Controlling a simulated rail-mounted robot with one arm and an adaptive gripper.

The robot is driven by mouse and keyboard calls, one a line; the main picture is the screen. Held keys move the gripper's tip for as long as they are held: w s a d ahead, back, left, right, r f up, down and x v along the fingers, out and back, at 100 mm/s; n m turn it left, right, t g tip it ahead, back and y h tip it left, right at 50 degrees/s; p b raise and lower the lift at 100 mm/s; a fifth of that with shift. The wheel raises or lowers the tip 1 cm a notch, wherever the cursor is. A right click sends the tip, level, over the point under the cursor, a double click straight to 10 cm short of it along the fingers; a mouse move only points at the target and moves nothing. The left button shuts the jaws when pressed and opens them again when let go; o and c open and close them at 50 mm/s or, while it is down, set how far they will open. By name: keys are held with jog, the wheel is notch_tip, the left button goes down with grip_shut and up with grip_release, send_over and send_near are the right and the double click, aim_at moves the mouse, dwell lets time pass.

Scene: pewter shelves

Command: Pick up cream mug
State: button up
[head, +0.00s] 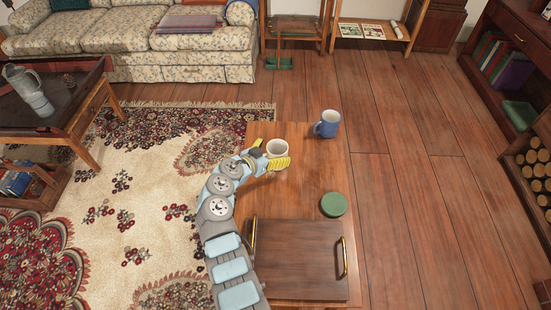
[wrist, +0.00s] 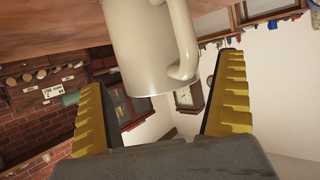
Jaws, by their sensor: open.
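The cream mug (head: 277,147) stands upright on the wooden table (head: 290,198), near its far left part. My gripper (head: 270,156) is at the mug in the head view, with a yellow finger showing on each side of it. In the wrist view the cream mug (wrist: 150,45) is large, with its handle at its right side. My gripper's two yellow fingers (wrist: 160,108) are spread wide there, and the mug shows beyond and between them. The gripper is open; I see no finger touching the mug. The near side of the mug is partly hidden by the gripper in the head view.
A blue mug (head: 327,124) stands at the table's far right corner. A round green object (head: 334,204) lies near the right edge. A dark wooden tray (head: 297,262) with brass handles covers the near part. The middle of the table is clear.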

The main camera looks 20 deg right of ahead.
jog(key=shift+x, duration=0.8)
jog(key=c, duration=1.2)
jog(key=shift+c, duration=0.2)
notch_tip(320, 180, up, 4)
jog(key=shift+s+a+f+p, duration=0.1)
jog(key=shift+p, duration=0.45)
jog(key=s+a+r+p, duration=0.4)
jog(key=s+r, duration=0.5)
jog(key=s, duration=0.4)
jog(key=shift+a, duration=0.4)
